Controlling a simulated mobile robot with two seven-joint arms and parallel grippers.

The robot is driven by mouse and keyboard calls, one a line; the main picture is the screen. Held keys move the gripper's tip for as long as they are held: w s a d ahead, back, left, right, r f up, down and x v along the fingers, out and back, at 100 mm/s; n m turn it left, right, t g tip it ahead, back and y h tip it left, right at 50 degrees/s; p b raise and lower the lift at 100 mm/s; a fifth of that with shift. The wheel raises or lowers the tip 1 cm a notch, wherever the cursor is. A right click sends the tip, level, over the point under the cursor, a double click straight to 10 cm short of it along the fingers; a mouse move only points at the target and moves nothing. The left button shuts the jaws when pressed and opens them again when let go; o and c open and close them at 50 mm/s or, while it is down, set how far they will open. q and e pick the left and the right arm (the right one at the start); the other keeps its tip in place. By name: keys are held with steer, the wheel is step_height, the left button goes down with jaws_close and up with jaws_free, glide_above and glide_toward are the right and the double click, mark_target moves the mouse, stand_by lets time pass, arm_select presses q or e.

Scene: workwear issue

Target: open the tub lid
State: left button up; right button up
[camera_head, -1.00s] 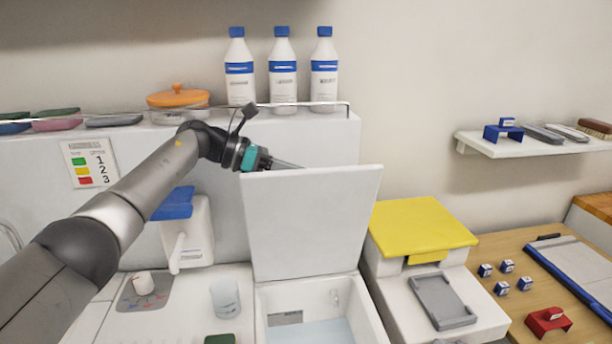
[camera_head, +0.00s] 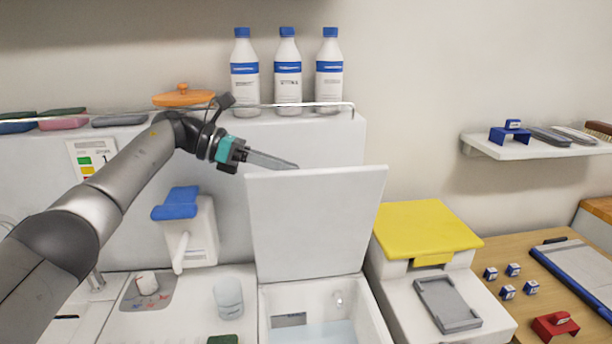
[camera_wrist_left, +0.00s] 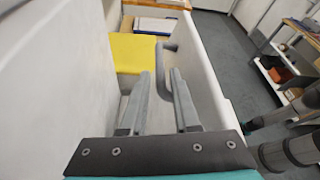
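The white tub (camera_head: 375,316) stands at the bottom centre of the head view, with pale blue contents inside. Its white lid (camera_head: 318,222) stands nearly upright at the tub's rear edge, so the tub is open. My left gripper (camera_head: 284,163) is at the lid's upper left corner, behind its top edge. In the left wrist view the two fingers of this gripper (camera_wrist_left: 161,76) are apart. The lid (camera_wrist_left: 205,75) is on their right. Its grey handle (camera_wrist_left: 167,48) shows between and beyond the fingers; I cannot tell whether they touch it. My right gripper is not in view.
A yellow-lidded box (camera_head: 425,228) stands right of the tub. A blue-topped white dispenser (camera_head: 200,232) and a clear cup (camera_head: 228,298) are on the left. Several things line the ledge behind, including bottles (camera_head: 288,70) and an orange-lidded bowl (camera_head: 184,97). A shelf (camera_head: 520,148) hangs at right.

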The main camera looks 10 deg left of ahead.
arm_select(q)
steer(key=v, duration=1)
